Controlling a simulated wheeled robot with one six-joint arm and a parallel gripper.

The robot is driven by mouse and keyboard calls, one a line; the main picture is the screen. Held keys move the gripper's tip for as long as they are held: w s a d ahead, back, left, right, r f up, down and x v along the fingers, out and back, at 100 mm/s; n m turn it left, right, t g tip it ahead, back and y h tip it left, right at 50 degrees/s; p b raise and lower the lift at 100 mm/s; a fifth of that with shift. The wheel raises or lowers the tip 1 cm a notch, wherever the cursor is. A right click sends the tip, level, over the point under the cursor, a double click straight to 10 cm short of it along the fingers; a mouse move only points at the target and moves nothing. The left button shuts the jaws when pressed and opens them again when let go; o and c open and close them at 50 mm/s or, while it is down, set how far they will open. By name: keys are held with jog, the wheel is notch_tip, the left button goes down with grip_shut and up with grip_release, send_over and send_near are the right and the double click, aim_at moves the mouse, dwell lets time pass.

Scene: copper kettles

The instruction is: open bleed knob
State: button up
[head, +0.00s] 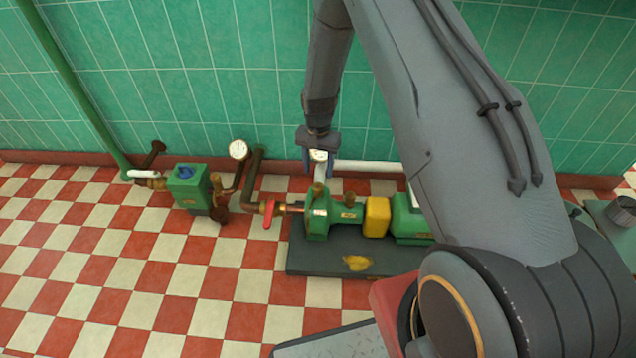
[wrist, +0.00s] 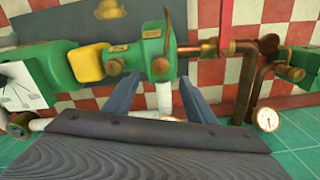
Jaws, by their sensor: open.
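The green pump (head: 318,215) stands on a dark base plate (head: 305,262). A small brass knob (head: 349,199) is on the pump's top; it also shows in the wrist view (wrist: 160,67). It may be the bleed knob, but no label is readable. My gripper (head: 318,162) is open, with its blue fingers pointing down behind the pump. Nothing is held. Whether the knob is turned cannot be told.
A red-handled valve (head: 268,212) sits left of the pump. A green box with a blue knob (head: 184,172) and a gauge (head: 238,150) are further left. A yellow coupling (head: 377,217) is right of the pump. The tiled wall is close behind; the checkered floor in front is clear.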

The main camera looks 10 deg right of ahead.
aim_at(318, 185)
notch_tip(318, 185, down, 7)
jog(key=shift+r+b, duration=0.1)
jog(key=shift+b, duration=0.5)
jog(key=c, duration=1)
